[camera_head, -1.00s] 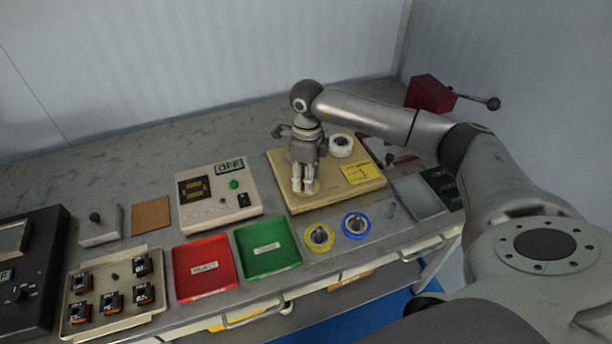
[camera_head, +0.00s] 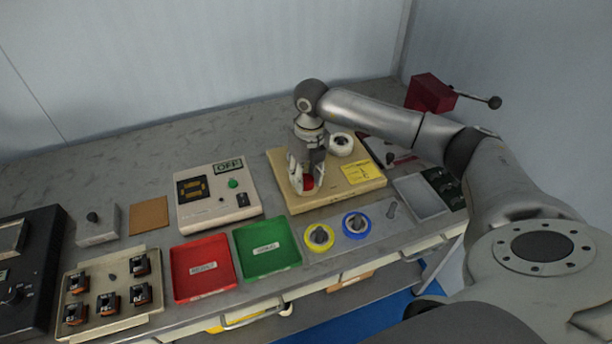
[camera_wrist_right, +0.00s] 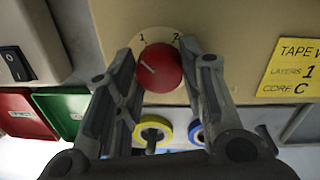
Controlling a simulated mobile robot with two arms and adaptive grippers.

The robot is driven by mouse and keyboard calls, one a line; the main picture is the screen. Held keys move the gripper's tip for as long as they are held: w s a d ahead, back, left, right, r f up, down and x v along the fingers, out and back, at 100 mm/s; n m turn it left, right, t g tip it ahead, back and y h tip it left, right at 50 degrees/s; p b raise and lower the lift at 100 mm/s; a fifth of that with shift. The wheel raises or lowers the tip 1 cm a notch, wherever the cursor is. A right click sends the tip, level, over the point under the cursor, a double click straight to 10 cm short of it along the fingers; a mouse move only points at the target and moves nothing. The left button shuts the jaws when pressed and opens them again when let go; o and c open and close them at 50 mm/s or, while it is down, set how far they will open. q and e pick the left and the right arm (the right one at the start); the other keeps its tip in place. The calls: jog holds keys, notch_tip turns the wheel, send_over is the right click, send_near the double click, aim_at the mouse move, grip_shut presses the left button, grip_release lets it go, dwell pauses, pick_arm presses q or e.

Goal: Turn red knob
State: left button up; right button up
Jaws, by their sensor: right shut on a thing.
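The red knob (camera_wrist_right: 159,68) sits on the beige panel of the tape winder box, on a pale dial with the marks 1 and 2; its pale pointer line is tilted toward the 1 side. In the head view the knob (camera_head: 308,183) shows partly between the fingers. My right gripper (camera_wrist_right: 158,72) points down over it, with a finger on each side, shut on the knob. It also shows in the head view (camera_head: 303,180). My left gripper is not in view.
The tape winder box (camera_head: 350,193) bears a white roll (camera_head: 341,145) and a yellow note (camera_head: 361,173). A beige device with an OFF display (camera_head: 228,165) stands to its left. Red (camera_head: 205,292) and green (camera_head: 290,258) trays and yellow (camera_head: 319,250) and blue (camera_head: 356,237) ringed spools lie in front.

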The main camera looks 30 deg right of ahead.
aim_at(309, 178)
jog(key=shift+m, duration=1.2)
jog(key=o, duration=1)
jog(key=r, duration=1.2)
jog(key=shift+s+d, duration=0.1)
jog(key=shift+d, duration=0.3)
